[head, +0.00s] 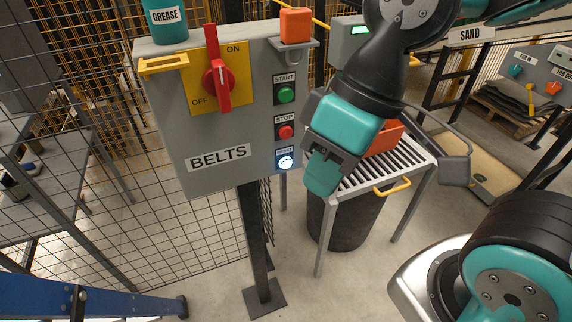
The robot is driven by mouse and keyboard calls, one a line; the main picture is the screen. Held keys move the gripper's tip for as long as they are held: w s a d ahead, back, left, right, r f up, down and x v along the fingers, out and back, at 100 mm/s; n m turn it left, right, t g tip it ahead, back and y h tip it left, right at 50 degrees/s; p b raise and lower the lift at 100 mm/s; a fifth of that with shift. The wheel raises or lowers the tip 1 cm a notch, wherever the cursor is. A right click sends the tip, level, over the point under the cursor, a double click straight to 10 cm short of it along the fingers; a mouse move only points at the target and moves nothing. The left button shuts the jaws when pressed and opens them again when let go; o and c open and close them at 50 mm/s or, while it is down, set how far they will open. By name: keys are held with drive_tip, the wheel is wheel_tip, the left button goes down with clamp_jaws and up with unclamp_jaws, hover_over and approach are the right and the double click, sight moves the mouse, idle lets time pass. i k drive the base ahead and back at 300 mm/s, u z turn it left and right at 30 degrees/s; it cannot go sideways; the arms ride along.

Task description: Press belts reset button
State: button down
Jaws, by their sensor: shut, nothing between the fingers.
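The grey belts panel (215,172) stands on a dark post. Its reset button (285,163) glows white-blue under a blue RESET label at the lower right. Above it are the red stop button (286,132) and the green start button (286,95). A red rotary switch (217,75) on a yellow plate is upright, pointing to ON. My gripper (322,175) is shut and empty. In the picture its tips are just to the right of the reset button and slightly lower. They look apart from it, but the depth gap is hard to judge.
A grease can (165,20) and an orange block (296,25) sit at the panel's top. A slatted table (400,165) with an orange item stands behind my gripper, with a dark bin (345,220) beneath. Wire fencing (90,200) is at left, and a blue rail (80,302) at lower left.

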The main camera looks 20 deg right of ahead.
sight(285, 162)
drive_tip(key=k, duration=1.35)
drive_tip(key=i, duration=0.85)
drive_tip(key=u, duration=0.55)
